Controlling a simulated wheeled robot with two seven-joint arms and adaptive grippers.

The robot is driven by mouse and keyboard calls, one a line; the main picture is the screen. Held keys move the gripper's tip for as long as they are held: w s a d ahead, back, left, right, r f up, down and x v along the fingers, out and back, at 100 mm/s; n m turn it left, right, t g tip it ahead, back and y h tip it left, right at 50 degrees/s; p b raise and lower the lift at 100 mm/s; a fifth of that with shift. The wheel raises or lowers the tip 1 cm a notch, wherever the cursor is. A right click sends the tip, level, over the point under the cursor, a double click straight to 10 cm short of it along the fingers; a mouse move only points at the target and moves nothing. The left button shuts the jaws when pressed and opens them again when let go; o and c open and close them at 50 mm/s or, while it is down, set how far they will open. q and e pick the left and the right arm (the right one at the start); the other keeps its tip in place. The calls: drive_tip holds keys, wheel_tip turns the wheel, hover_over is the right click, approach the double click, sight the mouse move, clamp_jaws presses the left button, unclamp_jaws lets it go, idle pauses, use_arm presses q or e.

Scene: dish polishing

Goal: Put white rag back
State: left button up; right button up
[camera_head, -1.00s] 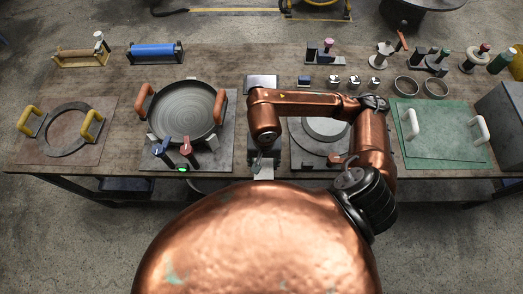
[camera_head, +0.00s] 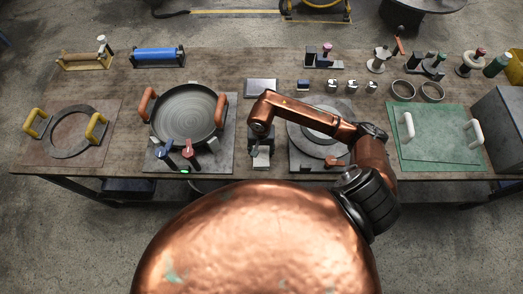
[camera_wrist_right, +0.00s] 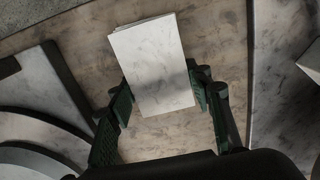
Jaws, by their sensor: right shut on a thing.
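The white rag (camera_wrist_right: 153,65), a flat pale rectangle, is between the two green-padded fingers of my right gripper (camera_wrist_right: 163,98) in the right wrist view. The gripper is shut on its sides, and bare tabletop shows around it. In the head view the rag (camera_head: 261,157) hangs below my right gripper (camera_head: 260,143), near the table's front edge, between the pan station and the round-plate station. The arm hides part of the area behind it. My left gripper is not in view.
A pan with orange handles (camera_head: 187,113) stands left of the gripper. A round plate station (camera_head: 318,112) lies to its right, partly under my arm. A grey tray (camera_head: 261,86) is behind. Green boards with white handles (camera_head: 440,135) lie further right.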

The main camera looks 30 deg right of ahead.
sight(261, 152)
drive_tip(key=shift+f, duration=0.1)
drive_tip(key=shift+f, duration=0.1)
drive_tip(key=o, duration=0.6)
drive_tip(key=shift+b, duration=0.3)
drive_tip(key=o, duration=0.5)
drive_tip(key=shift+w+r, duration=0.1)
drive_tip(key=shift+r, duration=0.35)
wheel_tip(261, 152, up, 11)
drive_tip(key=b, duration=0.1)
drive_tip(key=shift+r+b, duration=0.2)
drive_tip(key=shift+b, duration=0.1)
